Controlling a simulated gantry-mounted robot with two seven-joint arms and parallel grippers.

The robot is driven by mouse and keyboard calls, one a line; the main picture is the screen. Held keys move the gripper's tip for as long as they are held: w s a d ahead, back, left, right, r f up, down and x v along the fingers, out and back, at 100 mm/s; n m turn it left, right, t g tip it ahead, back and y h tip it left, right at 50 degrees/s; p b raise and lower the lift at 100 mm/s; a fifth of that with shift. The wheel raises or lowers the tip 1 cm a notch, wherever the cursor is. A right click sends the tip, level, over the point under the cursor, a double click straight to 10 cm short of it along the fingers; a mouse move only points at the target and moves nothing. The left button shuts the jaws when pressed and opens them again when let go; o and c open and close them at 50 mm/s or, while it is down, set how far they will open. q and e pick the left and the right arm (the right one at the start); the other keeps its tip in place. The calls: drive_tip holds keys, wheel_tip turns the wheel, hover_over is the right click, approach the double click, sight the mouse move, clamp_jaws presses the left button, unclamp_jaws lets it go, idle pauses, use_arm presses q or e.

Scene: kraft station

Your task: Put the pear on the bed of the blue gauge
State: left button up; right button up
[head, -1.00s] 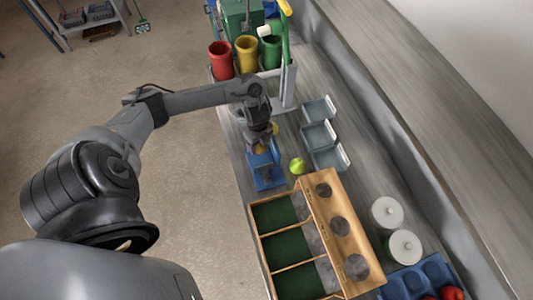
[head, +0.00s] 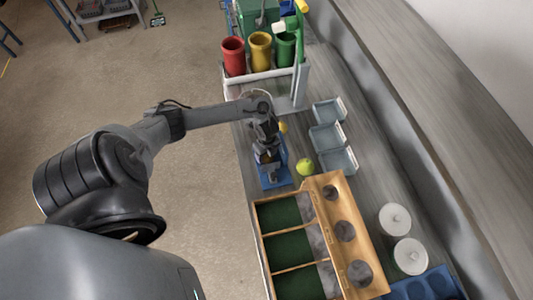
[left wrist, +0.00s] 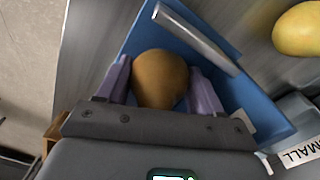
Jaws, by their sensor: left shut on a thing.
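The pear (left wrist: 160,78), brownish orange, is between the two purple fingers of my left gripper (left wrist: 163,88) in the left wrist view. The gripper is shut on it. The blue gauge (left wrist: 135,38) lies right beneath the pear, with a metal bar (left wrist: 195,36) across it. In the head view my left gripper (head: 267,162) is over the blue gauge (head: 274,182) and hides part of it. I cannot tell whether the pear touches the gauge's bed. My right gripper is not in view.
A yellow fruit (left wrist: 299,28) lies beside the gauge. A yellow-green fruit (head: 305,167) sits to its right. Grey-blue bins (head: 327,137) stand beyond it. A wooden tray with green compartments (head: 258,232) is in front; red, yellow and green cups (head: 260,52) stand at the back.

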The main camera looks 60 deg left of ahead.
use_arm(q)
drive_tip(key=o, duration=0.8)
drive_tip(key=shift+o, duration=0.2)
wheel_tip(320, 180, up, 11)
drive_tip(key=shift+a+f+p, duration=0.1)
drive_tip(key=shift+p, duration=0.75)
drive_tip(key=shift+r, duration=0.65)
